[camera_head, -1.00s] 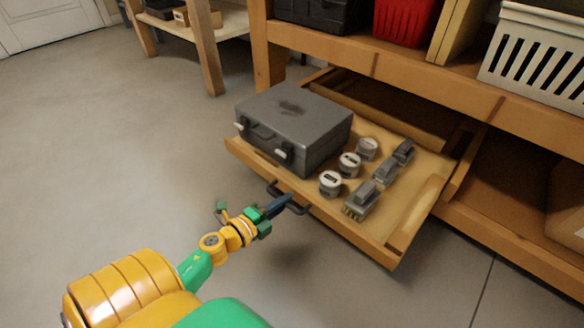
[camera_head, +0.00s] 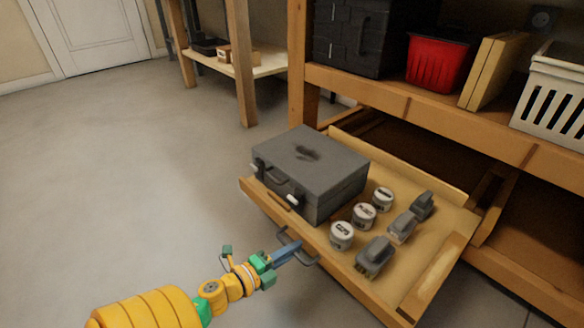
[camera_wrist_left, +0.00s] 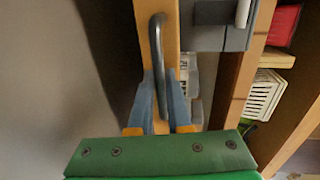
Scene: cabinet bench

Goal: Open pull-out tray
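The pull-out tray (camera_head: 274,205) is a shallow wooden drawer under the bench. It stands well out from the cabinet, with its inside showing. Its dark handle (camera_head: 311,260) is a bar on the front face; in the left wrist view the handle (camera_wrist_left: 156,40) runs down between the blue fingers. My left gripper (camera_head: 297,247) is at the handle, its fingertips (camera_wrist_left: 161,85) on either side of the bar and closed on it. The fingers partly hide the handle. My right gripper is not in view.
A grey case (camera_head: 310,170), several white-lidded jars (camera_head: 364,215) and grey blocks (camera_head: 374,256) rest in the tray. A black case (camera_head: 355,38), red bin (camera_head: 437,62) and white basket (camera_head: 553,95) stand on the shelf above. The floor (camera_head: 130,170) at left is clear.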

